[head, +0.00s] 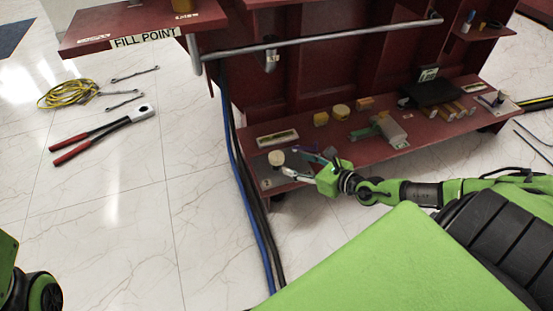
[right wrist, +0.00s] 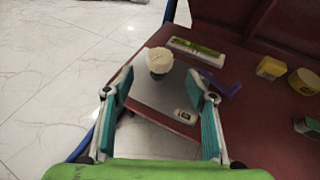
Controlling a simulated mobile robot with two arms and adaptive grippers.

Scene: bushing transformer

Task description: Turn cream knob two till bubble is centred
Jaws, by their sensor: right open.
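A round cream knob (head: 276,157) stands on a grey plate at the left end of the red shelf. In the right wrist view the cream knob (right wrist: 160,57) has a scalloped top and a dark base. A bubble level (head: 277,138) with a yellow-green vial lies behind it; it also shows in the right wrist view (right wrist: 197,51). The bubble's position is too small to tell. My right gripper (head: 291,162) is open, its fingers pointing at the knob. In the right wrist view the knob appears just beyond the gap between the fingertips (right wrist: 159,84), not clasped.
A small white tag (right wrist: 186,116) lies on the grey plate (right wrist: 158,93) near the right finger. A purple item (right wrist: 225,88) lies right of it. Yellow blocks (head: 341,111) and a grey-green tool (head: 388,130) sit farther right. Blue and black cables (head: 243,180) hang at the shelf's left end.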

